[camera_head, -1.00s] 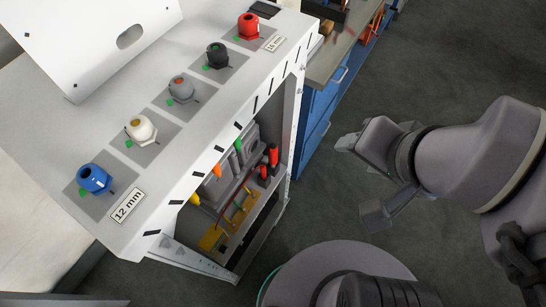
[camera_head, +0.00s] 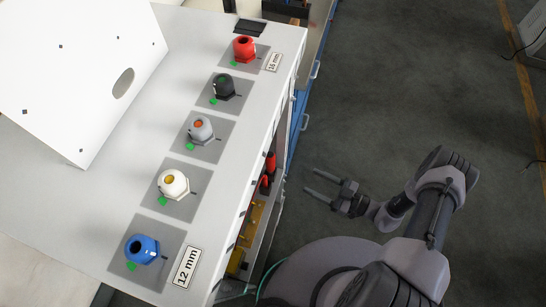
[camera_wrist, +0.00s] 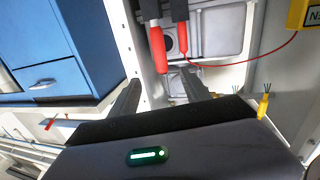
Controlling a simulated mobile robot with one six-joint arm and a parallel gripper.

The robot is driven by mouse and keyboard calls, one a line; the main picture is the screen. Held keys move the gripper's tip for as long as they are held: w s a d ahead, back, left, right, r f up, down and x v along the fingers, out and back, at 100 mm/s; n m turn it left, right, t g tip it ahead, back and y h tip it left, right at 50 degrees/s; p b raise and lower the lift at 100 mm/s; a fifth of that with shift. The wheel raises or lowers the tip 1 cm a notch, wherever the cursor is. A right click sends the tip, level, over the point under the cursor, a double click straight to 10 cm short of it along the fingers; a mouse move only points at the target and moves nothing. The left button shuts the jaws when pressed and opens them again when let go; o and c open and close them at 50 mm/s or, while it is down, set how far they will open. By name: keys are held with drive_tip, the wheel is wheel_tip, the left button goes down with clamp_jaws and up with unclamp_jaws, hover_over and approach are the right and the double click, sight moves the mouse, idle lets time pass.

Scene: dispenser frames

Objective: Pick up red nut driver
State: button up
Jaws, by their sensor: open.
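A red nut-shaped piece (camera_head: 244,49) stands on a grey square at the far end of the white bench top, near the 16 mm label (camera_head: 274,61). Red-handled tools (camera_head: 270,162) show inside the open front of the bench. In the wrist view two red handles hang side by side, a left one (camera_wrist: 157,48) and a right one (camera_wrist: 182,38). I cannot tell which red item is the nut driver. My gripper (camera_head: 311,182) is open and empty, just right of the bench. In the wrist view its fingertips (camera_wrist: 161,80) point toward the handles, apart from them.
Black, grey, white and blue (camera_head: 142,249) pieces stand in a row on the bench top. A tilted white panel (camera_head: 75,60) stands behind them. Yellow parts (camera_head: 252,220) lie lower in the bench. A blue cabinet (camera_wrist: 50,45) is beside it.

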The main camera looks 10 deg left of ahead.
sight(274, 165)
drive_tip(key=shift+m, duration=0.3)
drive_tip(key=b+x, duration=0.1)
drive_tip(key=x, duration=0.4)
drive_tip(key=f+x, duration=0.1)
drive_tip(key=x, duration=0.5)
drive_tip(key=b+x, duration=0.1)
drive_tip(key=x, duration=0.4)
drive_tip(key=shift+w+a+f+b, duration=0.1)
drive_tip(key=shift+a+f+b, duration=0.2)
drive_tip(key=shift+a+b, duration=0.05)
drive_tip(key=shift+w+a+r, duration=0.15)
drive_tip(key=shift+a, duration=0.2)
clamp_jaws()
